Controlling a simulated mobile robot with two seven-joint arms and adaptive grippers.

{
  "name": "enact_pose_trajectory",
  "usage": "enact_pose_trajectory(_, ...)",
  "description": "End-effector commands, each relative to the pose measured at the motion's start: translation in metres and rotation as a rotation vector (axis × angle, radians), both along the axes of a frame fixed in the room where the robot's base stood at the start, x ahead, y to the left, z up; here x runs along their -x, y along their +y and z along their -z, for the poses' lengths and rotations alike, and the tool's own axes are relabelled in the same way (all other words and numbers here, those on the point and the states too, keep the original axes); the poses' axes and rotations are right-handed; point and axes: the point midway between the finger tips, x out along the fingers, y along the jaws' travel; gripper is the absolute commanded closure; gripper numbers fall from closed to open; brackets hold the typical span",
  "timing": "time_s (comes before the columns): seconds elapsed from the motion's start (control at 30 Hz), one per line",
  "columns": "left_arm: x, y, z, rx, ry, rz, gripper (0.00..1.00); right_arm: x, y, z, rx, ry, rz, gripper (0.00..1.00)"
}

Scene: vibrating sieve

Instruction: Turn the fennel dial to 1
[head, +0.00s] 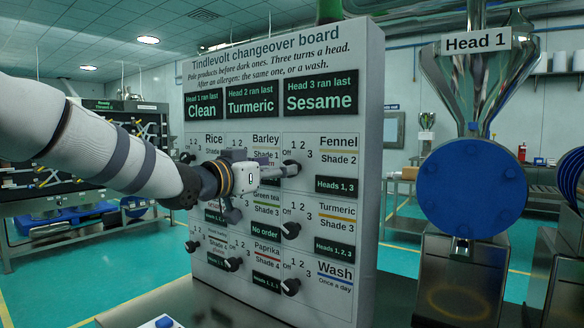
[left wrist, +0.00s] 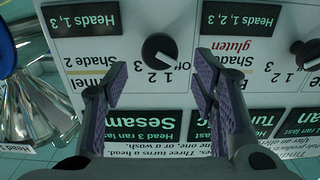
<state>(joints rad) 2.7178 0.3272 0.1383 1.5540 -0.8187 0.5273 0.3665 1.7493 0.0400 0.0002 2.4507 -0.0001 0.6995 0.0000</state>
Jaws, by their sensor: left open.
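The fennel dial (head: 291,168) is a black round knob at the upper right of the white changeover board, left of the Fennel label. In the left wrist view, which shows the board upside down, the fennel dial (left wrist: 160,47) sits just beyond the fingertips. Its pale pointer mark seems to lean toward Off. My left gripper (head: 277,172) is in front of the board by this dial. Its two purple-padded fingers are spread and empty in the left wrist view (left wrist: 160,78), with the dial ahead of the gap. My right gripper is out of view.
The changeover board (head: 368,120) carries several other dials, including the turmeric dial (head: 291,230) and wash dial (head: 290,287) below. The barley dial (left wrist: 305,52) is close beside in the left wrist view. A metal hopper with a blue disc (head: 473,195) stands at right.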

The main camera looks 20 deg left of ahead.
Motion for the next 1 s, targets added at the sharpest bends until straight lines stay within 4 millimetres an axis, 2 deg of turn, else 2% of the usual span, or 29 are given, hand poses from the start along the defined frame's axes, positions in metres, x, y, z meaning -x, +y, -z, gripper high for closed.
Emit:
enact_pose_trajectory(0.1,-0.027,-0.010,0.003,-0.002,0.002,0.000,0.47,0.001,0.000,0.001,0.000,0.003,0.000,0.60)
enact_pose_trajectory(0.23,-0.047,-0.016,0.006,0.000,0.005,0.000,0.47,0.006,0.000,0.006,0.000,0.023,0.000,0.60)
enact_pose_trajectory(0.37,-0.054,-0.020,0.004,0.001,0.004,0.000,0.47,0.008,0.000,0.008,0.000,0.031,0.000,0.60)
enact_pose_trajectory(0.57,-0.054,-0.020,0.000,0.002,0.001,0.000,0.47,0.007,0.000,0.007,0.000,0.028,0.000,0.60)
enact_pose_trajectory(0.6,-0.054,-0.020,0.000,0.002,0.001,0.000,0.49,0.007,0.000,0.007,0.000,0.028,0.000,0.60)
enact_pose_trajectory(0.8,-0.054,-0.020,0.000,0.001,0.000,0.000,0.94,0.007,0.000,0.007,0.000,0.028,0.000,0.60)
enact_pose_trajectory(1.0,-0.054,-0.020,0.001,-0.004,0.000,0.000,0.94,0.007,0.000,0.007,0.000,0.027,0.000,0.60)
